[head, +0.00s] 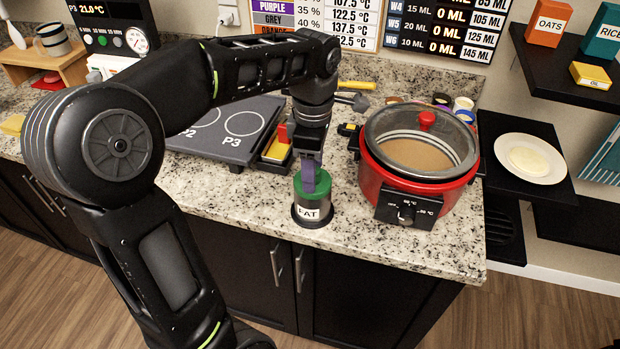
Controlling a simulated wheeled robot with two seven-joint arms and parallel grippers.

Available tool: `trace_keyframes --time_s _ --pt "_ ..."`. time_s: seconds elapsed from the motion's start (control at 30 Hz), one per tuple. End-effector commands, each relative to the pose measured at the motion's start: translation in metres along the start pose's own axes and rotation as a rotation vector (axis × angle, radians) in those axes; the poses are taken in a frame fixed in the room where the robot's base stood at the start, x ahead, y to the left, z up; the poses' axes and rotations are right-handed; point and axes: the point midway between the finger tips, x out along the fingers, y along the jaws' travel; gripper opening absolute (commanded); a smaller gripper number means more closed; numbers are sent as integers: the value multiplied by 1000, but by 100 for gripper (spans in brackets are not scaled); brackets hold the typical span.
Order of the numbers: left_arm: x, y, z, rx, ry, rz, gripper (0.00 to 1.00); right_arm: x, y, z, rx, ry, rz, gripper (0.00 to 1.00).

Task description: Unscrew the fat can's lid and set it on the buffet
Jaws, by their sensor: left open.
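The fat can (313,213) is a short dark can with a white "FAT" label. It stands upright near the front edge of the speckled counter. Its green lid (299,186) sits on top. My left gripper (309,178) points down at the lid, with its purple fingers over it and overlapping the green top in the picture. It is open; whether the fingers touch the lid cannot be told. My right gripper is not in view. Nothing in view is marked as the buffet.
A red pot (412,183) with a glass lid stands close right of the can. A plate (530,170) rests on a black shelf at right. The counter's front right (440,248) is clear.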

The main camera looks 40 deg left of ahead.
Motion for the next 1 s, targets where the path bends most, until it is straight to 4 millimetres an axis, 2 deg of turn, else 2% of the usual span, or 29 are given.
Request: trace_keyframes --time_s 0.37,0.7,1.0 --pt "0 0 0 62 0 0 53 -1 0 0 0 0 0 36" --pt "0 0 0 425 0 -1 53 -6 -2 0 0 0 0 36" --pt "0 0 0 451 0 0 53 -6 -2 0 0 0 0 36"
